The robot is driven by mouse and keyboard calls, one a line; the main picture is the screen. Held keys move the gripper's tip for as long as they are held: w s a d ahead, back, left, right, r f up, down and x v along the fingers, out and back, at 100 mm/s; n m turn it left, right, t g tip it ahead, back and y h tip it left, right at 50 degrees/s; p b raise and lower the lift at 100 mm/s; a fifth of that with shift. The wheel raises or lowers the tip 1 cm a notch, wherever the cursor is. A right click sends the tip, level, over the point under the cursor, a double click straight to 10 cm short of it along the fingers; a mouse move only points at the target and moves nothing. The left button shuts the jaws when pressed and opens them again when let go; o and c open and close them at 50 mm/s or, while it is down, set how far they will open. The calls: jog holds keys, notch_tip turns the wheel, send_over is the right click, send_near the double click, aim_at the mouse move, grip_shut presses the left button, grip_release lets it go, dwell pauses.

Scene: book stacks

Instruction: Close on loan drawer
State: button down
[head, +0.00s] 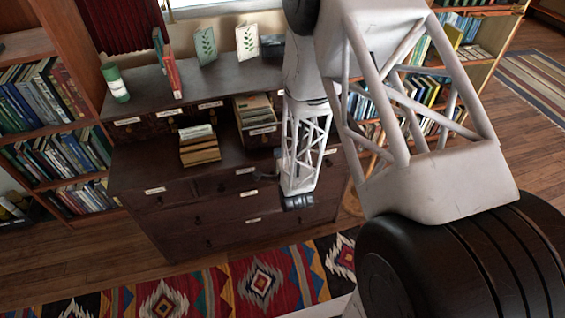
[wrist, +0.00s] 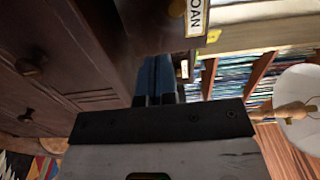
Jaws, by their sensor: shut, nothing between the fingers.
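A small drawer (head: 258,118) stands pulled out of the upper row of the dark wooden cabinet (head: 225,205), with cards or papers showing in it. Its label is too small to read in the head view. In the head view, my arm hides the cabinet's right part.
A stack of books (head: 199,147) lies on the cabinet ledge, left of the open drawer. A green-and-white cylinder (head: 115,82), red books (head: 172,72) and leaf-print cards (head: 206,45) stand on top. Bookshelves flank the cabinet. A patterned rug (head: 262,282) lies in front.

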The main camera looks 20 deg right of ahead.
aim_at(273, 138)
jog(key=shift+w, duration=3.1)
jog(key=shift+w, duration=0.1)
jog(key=w, duration=2)
jog(key=shift+w+r, duration=0.15)
jog(key=shift+w, duration=0.4)
jog(key=shift+s, duration=0.45)
jog(key=s, duration=1.4)
jog(key=shift+w, duration=0.1)
